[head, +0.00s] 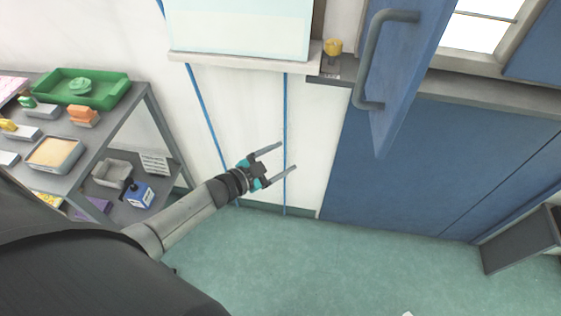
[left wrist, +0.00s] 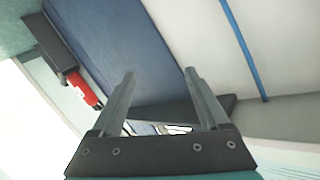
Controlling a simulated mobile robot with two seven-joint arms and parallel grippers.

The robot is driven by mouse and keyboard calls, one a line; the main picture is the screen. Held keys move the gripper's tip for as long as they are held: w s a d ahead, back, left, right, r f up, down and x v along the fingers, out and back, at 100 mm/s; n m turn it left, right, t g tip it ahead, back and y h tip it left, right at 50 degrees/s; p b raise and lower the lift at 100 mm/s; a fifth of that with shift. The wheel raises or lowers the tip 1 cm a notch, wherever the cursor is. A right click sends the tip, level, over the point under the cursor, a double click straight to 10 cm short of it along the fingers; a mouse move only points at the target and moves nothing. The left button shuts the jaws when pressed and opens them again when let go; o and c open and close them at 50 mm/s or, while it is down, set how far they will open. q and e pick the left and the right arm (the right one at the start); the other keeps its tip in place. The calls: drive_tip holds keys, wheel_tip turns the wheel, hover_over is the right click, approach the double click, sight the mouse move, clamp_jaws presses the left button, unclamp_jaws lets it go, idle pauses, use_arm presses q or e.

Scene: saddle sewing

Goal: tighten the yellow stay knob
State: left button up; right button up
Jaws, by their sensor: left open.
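The yellow stay knob (head: 333,47) sits at the window sill, just left of the open blue window leaf, in the head view. I cannot make it out in the left wrist view. My left gripper (head: 288,157) is open and empty, in front of the white wall, below and to the left of the knob and well apart from it. Its two fingers also show in the left wrist view (left wrist: 160,80), with nothing between them. My right gripper is in neither view.
The open blue leaf (head: 405,70) with its grey handle (head: 368,60) juts out right of the knob. A grey shelf unit (head: 150,105) with a green tray (head: 115,100) stands at the left. A dark box-like piece (head: 520,240) stands at the right. The green floor (head: 320,265) between is mostly clear.

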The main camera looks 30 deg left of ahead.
use_arm(q)
drive_tip(key=shift+s+f, duration=0.2)
drive_tip(key=shift+f, duration=0.35)
